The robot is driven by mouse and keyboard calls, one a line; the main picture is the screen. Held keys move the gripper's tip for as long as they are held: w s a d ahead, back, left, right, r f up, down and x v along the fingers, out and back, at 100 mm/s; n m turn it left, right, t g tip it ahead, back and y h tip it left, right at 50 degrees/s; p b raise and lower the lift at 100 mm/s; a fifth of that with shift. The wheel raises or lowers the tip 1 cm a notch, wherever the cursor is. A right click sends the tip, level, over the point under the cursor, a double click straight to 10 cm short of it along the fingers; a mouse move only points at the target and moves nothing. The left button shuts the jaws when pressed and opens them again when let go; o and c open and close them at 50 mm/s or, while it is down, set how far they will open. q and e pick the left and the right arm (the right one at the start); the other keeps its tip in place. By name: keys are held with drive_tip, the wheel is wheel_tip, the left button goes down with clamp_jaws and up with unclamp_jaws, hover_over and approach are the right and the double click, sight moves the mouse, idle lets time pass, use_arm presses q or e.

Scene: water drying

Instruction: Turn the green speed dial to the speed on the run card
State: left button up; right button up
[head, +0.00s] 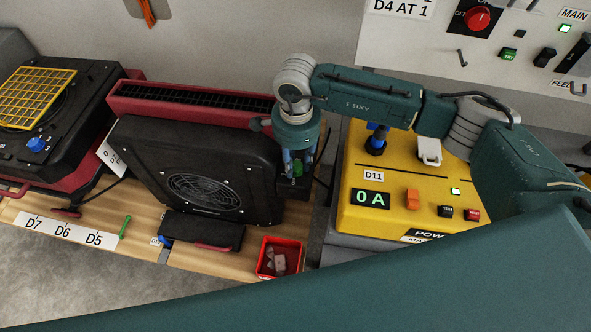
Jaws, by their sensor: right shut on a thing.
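The black dryer (150,165) with a round fan grille stands on the wooden bench, in front of a red housing. My right gripper (296,178) points down at the dryer's right edge. It is shut on the green speed dial (298,168), of which only a small green patch shows between the fingers. The dial's pointer and scale are hidden, so its setting cannot be read. A card (400,8) on the back panel reads "D4 AT 1", its top cut off by the picture edge. My left gripper is not in view.
A yellow power box (400,178) stands right of the gripper, with a "0 A" display and a D11 label. A red bin (279,258) with small pieces sits in front. Another dryer (45,120) with a yellow grille and blue knob is at left.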

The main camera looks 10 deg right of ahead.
sight(297, 165)
drive_tip(key=n+b, duration=0.1)
drive_tip(key=b, duration=0.1)
drive_tip(key=n+b, duration=0.2)
drive_tip(key=shift+w+d+f+b, duration=0.15)
drive_tip(key=shift+w+f+b, duration=0.05)
drive_tip(key=shift+b, duration=0.15)
drive_tip(key=shift+r+n+b, duration=0.25)
drive_tip(key=shift+n+b, duration=0.85)
drive_tip(key=shift+b, duration=0.2)
drive_tip(key=shift+s, duration=0.1)
drive_tip(key=o, duration=0.9)
drive_tip(key=shift+c, duration=0.2)
wheel_tip(297, 165, up, 12)
